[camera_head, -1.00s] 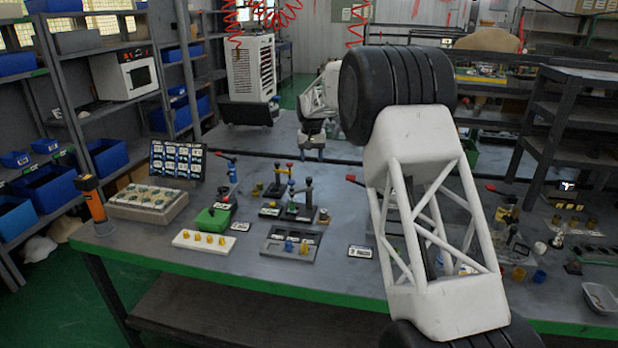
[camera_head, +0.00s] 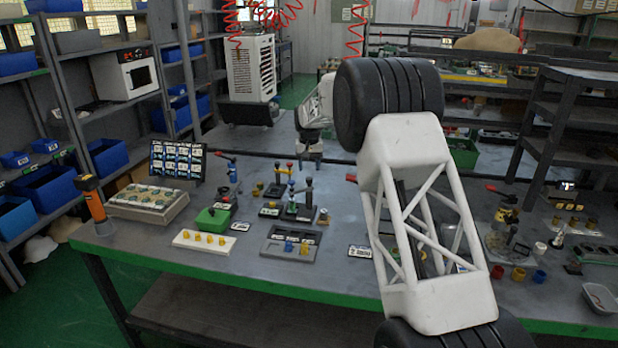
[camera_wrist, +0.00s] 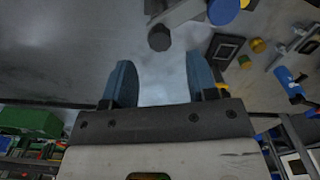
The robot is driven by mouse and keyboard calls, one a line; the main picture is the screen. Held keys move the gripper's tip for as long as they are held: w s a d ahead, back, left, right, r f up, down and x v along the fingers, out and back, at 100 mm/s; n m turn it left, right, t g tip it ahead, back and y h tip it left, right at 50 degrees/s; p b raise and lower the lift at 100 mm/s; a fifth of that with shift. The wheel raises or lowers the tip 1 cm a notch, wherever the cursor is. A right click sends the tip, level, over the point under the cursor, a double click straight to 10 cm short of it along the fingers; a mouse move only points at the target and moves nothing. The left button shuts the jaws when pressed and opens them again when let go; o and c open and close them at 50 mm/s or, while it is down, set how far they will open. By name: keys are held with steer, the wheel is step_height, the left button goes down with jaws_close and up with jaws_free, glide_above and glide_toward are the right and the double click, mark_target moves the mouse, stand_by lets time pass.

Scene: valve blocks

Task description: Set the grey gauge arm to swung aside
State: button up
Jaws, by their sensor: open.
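My gripper (camera_wrist: 162,75) is open and empty in the wrist view, with a gap between its two blue-grey fingers. In the head view my gripper (camera_head: 310,161) hangs above the table, behind the valve blocks. A dark grey knob (camera_wrist: 160,38) on a light grey bar lies just beyond the fingertips, apart from them, beside a blue knob (camera_wrist: 222,11). In the head view a dark grey-topped post (camera_head: 309,190) stands on the middle valve block (camera_head: 299,212), next to blue and red handles. I cannot tell for certain which part is the gauge arm.
A green box (camera_head: 212,219) and a white tray with yellow pieces (camera_head: 205,241) stand left of the block. A grey tray (camera_head: 270,247) lies in front. A label board (camera_head: 177,160) stands at the left. The table behind the blocks is fairly clear.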

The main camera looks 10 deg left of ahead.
mark_target(309, 178)
steer(key=shift+f, duration=2.45)
steer(key=shift+c, duration=0.3)
jaws_close()
